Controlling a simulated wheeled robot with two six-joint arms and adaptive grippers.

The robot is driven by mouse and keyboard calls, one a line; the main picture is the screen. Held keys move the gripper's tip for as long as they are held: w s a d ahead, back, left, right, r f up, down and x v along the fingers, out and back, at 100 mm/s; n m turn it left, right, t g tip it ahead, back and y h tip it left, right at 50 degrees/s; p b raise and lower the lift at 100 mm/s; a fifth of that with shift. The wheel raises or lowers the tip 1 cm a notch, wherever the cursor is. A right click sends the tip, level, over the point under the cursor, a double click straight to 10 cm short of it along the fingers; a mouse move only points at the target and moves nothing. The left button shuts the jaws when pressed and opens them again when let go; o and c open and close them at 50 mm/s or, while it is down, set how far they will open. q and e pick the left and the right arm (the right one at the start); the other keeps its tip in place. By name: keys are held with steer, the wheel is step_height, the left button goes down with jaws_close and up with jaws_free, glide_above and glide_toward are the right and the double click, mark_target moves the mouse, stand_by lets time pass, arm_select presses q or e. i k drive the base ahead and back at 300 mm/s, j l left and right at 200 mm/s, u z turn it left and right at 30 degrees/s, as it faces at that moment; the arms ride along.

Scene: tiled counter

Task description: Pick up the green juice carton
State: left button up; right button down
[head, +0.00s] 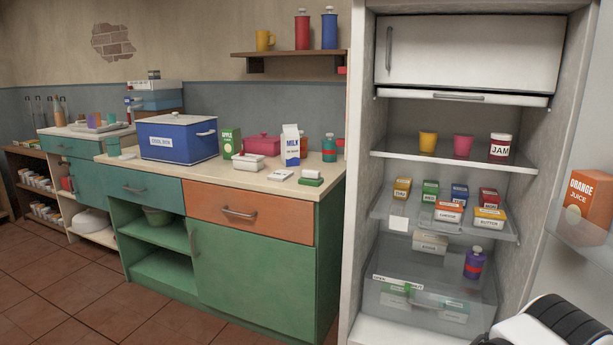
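The green juice carton (231,142) stands upright on the counter in the head view, with a white label panel that seems to read APPLE. It stands just right of a large blue box (178,138) and behind a small white item. A red lidded dish (262,145) is to its right. Neither gripper's fingers show in the head view. A white and black part of mine shows at the bottom right corner, far from the carton.
A milk carton (291,146) and several small items stand on the counter (224,171) right of the green carton. An open fridge (358,200) with stocked shelves is on the right. An orange juice carton (588,196) sits in its door. Tiled floor (70,300) is clear at the lower left.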

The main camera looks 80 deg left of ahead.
mark_target(231, 143)
steer(key=u, duration=2.9)
